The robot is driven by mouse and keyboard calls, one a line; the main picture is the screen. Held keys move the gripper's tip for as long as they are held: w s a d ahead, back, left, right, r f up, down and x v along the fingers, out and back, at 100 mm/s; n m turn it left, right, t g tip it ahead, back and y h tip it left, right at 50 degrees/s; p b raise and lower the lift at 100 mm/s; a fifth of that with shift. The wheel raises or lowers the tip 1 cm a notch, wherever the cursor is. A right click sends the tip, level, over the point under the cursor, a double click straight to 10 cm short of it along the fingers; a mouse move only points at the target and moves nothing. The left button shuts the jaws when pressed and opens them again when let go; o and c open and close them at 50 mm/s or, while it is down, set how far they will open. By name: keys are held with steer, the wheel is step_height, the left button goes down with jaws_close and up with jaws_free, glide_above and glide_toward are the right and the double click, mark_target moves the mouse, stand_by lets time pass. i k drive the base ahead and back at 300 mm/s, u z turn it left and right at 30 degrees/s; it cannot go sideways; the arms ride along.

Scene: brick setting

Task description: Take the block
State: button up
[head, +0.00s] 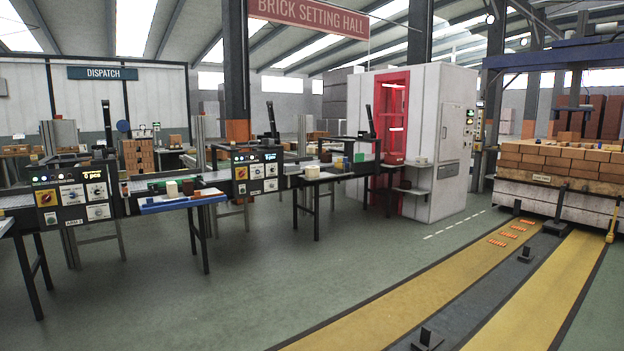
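My gripper is not in view. I cannot tell which thing is the block of the task. On the near left side table (180,203) stand a small cream piece (172,189) and a brown piece (188,188), with a long green item close by. On the middle side table (318,175) a small pale piece (312,171) stands near its left part. A small green piece (359,157) shows farther right. A stack of brown bricks (560,160) sits on the car at the far right. All are well away from me and small in view.
A conveyor line with control panels (75,197) runs along the left and middle. A white cabinet with a red doorway (391,110) stands behind its right end. Yellow floor strips (480,280) flank a dark track with low stops (427,338). The green floor in front is clear.

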mark_target(311, 172)
steer(key=u, duration=0.1)
steer(key=i, duration=3.45)
steer(key=u, duration=0.2)
steer(key=i, duration=2.55)
steer(key=u, duration=0.25)
steer(key=i, duration=1.65)
steer(key=u, duration=0.05)
